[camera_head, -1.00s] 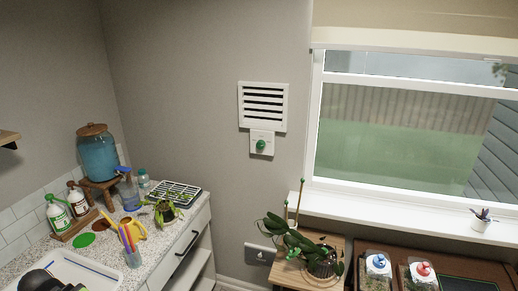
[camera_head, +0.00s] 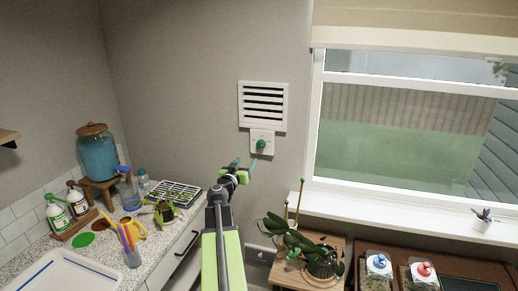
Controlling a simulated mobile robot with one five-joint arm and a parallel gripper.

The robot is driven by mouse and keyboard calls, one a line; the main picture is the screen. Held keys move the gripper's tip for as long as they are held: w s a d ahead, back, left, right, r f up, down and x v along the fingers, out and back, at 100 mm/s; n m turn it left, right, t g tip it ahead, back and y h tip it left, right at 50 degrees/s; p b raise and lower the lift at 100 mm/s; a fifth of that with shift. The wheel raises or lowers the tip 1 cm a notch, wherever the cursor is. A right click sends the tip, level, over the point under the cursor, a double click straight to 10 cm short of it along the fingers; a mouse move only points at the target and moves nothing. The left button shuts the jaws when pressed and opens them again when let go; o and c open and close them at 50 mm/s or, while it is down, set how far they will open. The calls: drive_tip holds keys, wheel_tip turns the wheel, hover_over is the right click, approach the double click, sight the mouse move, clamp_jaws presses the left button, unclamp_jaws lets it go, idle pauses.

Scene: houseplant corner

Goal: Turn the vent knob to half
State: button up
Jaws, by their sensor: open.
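The vent knob (camera_head: 261,145) is a small green dial on a white plate (camera_head: 257,151) on the grey wall. The plate sits just below a white slatted vent (camera_head: 263,106). My gripper (camera_head: 244,163) is open and empty, its green fingertips pointing up toward the knob. In the picture the fingertips are just below and left of the knob, with one beside the plate's lower edge. I see a gap between fingers and knob, but the depth between them is hard to judge. The knob's marks are too small to read.
A counter (camera_head: 107,262) with bottles, a blue dispenser (camera_head: 97,155) and a wire rack (camera_head: 175,193) is on the left. A leafy plant (camera_head: 290,240) with upright stakes stands on a wooden stand below the window. The wall around the vent is clear.

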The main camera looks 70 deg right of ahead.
sight(260, 146)
drive_tip(key=d, duration=1.6)
drive_tip(key=shift+w+d, duration=0.1)
drive_tip(key=shift+d, duration=0.15)
clamp_jaws()
drive_tip(key=shift+f+n, duration=0.1)
drive_tip(key=shift+n, duration=0.3)
drive_tip(key=n, duration=0.6)
drive_tip(key=shift+b, duration=0.4)
drive_tip(key=n, duration=0.7)
drive_tip(key=shift+h, duration=0.3)
drive_tip(key=shift+n, duration=0.3)
